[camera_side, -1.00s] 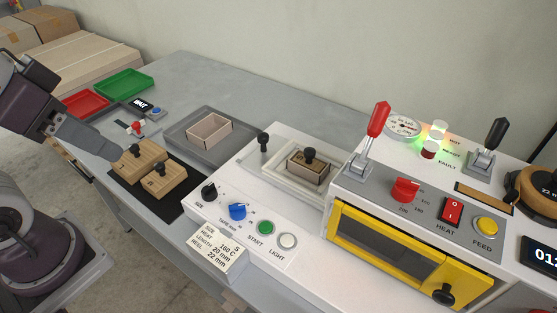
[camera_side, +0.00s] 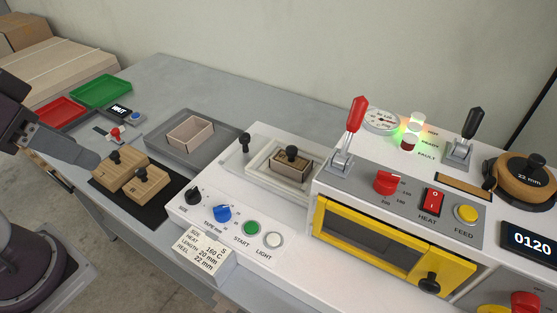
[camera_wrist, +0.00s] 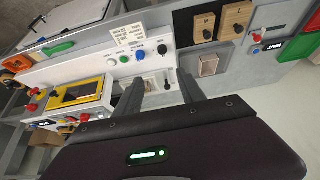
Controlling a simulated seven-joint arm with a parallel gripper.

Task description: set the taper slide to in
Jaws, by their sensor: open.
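No label naming the taper slide is readable. A black-knobbed lever or slide (camera_side: 245,143) stands on the white machine, just left of the recessed forming bed (camera_side: 262,172). A small slide with a red knob (camera_side: 116,132) sits beside the WAIT display, and it also shows in the wrist view (camera_wrist: 257,37). I cannot tell from the picture which is meant, or its setting. My gripper (camera_side: 94,160) hangs left of the machine in the side view, over or in front of the wooden blocks. In the wrist view my gripper (camera_wrist: 160,88) has its fingers apart with nothing held.
Two knobbed wooden blocks (camera_side: 122,163) lie on a black mat. A pale open box (camera_side: 190,132) sits in a grey tray (camera_side: 160,143). The red lever (camera_side: 355,115) stands tall right of the forming bed. Red and green trays (camera_side: 105,90) lie behind.

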